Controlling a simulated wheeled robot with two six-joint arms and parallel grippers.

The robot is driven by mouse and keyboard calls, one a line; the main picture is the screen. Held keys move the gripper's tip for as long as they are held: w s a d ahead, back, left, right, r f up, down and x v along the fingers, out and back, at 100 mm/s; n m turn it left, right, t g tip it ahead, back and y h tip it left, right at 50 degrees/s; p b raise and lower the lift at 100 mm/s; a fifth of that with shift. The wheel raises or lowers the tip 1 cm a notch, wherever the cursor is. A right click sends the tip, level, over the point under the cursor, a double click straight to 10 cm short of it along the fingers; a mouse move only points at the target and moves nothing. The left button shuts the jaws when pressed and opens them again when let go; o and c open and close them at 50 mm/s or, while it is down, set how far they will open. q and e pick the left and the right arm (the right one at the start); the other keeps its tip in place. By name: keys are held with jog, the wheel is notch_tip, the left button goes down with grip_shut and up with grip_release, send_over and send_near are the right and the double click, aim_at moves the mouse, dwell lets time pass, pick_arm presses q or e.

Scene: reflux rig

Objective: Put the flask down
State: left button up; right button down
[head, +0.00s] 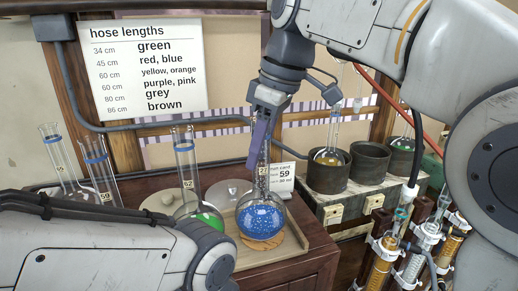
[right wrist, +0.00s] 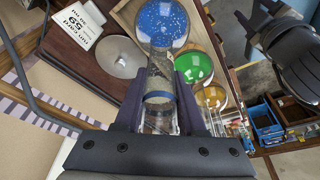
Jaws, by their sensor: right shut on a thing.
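The round flask with speckled blue liquid (head: 261,217) is upright over a cork ring (head: 246,241) on a wooden tray (head: 285,250). I cannot tell whether its bottom rests on the ring or hangs just above it. My right gripper (head: 260,140) is shut on the flask's neck from above. In the right wrist view the jaws (right wrist: 160,95) sit either side of the clear neck, and the blue bulb (right wrist: 160,22) lies beyond. My left arm enters at the lower left, but its gripper is not in view.
Other empty flasks (head: 98,165) stand further left. A card reading 59 (head: 283,173) stands behind the flask. Dark pots (head: 328,175) on a bench and several filled columns (head: 385,258) are at right.

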jog(key=shift+f, duration=0.1)
jog(key=c, duration=0.5)
grip_release()
jog(key=p+v, duration=0.2)
jog(key=v, duration=1)
